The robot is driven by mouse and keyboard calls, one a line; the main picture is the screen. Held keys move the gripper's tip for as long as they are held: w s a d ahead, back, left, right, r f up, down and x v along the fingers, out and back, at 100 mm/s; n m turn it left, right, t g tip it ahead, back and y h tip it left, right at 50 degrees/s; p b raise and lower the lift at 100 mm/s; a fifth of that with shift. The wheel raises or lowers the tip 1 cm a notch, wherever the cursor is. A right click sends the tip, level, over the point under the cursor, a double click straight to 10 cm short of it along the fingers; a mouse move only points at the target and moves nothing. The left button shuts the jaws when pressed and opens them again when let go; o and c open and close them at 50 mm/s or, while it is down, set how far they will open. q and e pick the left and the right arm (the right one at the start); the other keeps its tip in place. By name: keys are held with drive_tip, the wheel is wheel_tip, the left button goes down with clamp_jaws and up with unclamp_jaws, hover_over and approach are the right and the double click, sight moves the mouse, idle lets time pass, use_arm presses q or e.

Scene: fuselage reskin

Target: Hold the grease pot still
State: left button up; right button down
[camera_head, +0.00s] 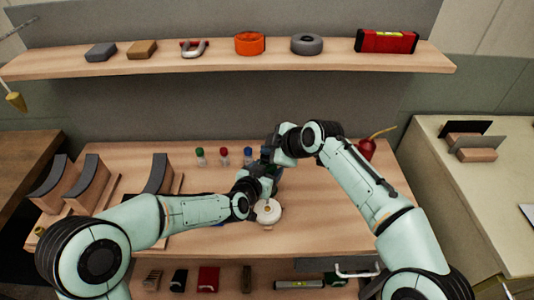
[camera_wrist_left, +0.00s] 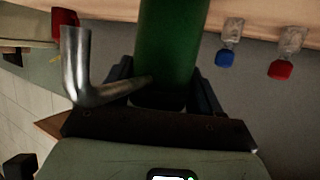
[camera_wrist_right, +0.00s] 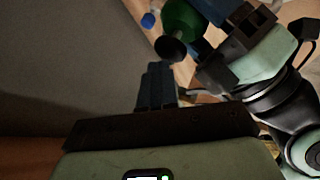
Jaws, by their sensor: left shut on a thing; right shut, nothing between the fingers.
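The grease pot appears to be the green cylinder with a dark end (camera_wrist_left: 165,45), gripped between the fingers of my left gripper (camera_wrist_left: 160,88). It also shows in the right wrist view (camera_wrist_right: 183,22), tilted, with a black knob-like end. A bent grey metal rod (camera_wrist_left: 80,75) stands beside it in the left wrist view; I cannot tell whether it belongs to the pot. In the head view the arms mostly hide the pot. My right gripper (camera_wrist_right: 157,85) is shut and empty, close to the pot's black end; I cannot tell whether they touch.
A white ring-shaped item (camera_head: 267,212) lies on the wooden bench below my left gripper. Small capped bottles (camera_head: 223,157) stand behind, and a red oil can (camera_head: 367,149) at right. Curved-top blocks (camera_head: 95,187) stand at left. A shelf (camera_head: 220,66) runs above. The bench's right front is clear.

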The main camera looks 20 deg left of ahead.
drive_tip(key=shift+f, duration=0.55)
drive_tip(key=shift+r, duration=1.35)
drive_tip(key=shift+r, duration=0.1)
drive_tip(key=shift+r, duration=2.45)
idle(0.7)
drive_tip(key=shift+r, duration=1.9)
drive_tip(key=shift+f, duration=0.15)
